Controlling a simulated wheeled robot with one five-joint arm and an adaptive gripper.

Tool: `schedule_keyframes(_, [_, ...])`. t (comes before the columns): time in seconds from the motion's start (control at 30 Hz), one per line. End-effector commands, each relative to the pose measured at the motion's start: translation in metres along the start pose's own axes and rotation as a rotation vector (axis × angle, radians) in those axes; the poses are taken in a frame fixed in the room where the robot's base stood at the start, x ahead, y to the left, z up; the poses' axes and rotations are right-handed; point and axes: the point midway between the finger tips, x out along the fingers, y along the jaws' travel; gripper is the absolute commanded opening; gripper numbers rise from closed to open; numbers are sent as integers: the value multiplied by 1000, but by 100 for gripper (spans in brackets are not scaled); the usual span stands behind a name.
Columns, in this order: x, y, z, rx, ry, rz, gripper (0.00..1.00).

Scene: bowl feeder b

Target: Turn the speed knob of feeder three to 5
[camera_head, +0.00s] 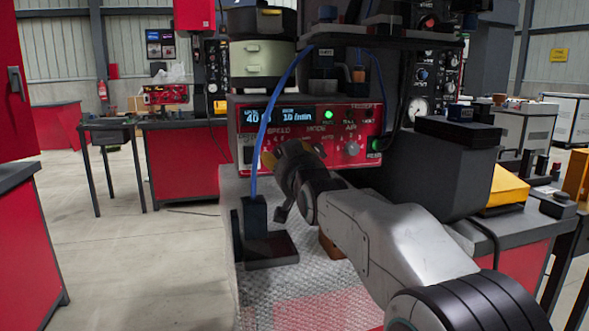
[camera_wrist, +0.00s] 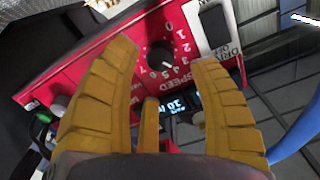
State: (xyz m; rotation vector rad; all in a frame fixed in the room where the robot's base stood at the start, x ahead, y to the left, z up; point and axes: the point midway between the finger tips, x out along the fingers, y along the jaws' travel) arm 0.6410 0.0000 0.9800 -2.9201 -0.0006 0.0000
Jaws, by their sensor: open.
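The feeder's red control panel (camera_head: 345,128) faces me, with a lit display reading 40 and 10 /min. Its feeder number is too small to read surely. My gripper (camera_head: 285,156) is at the panel's left part, under the SPEED label, and hides the speed knob in the head view. In the wrist view the dark speed knob (camera_wrist: 158,54) sits between the yellow fingertips of my gripper (camera_wrist: 166,56). The fingers are open, with visible space on both sides of the knob. A small pale mark shows at the knob's lower right; I cannot tell exactly which digit it meets.
A blue cable (camera_head: 268,107) hangs in front of the panel's left side. A dark block (camera_head: 255,217) stands on the metal plate below. A dark box (camera_head: 437,165) closes off the right.

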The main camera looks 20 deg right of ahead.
Motion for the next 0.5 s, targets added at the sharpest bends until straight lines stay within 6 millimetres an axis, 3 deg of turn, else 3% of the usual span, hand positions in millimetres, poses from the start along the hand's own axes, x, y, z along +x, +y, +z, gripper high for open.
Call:
schedule_keyframes(0.2, [-36, 0, -1, 0, 3, -1, 56])
schedule_keyframes(0.5, [-69, 0, 0, 0, 1, 0, 56])
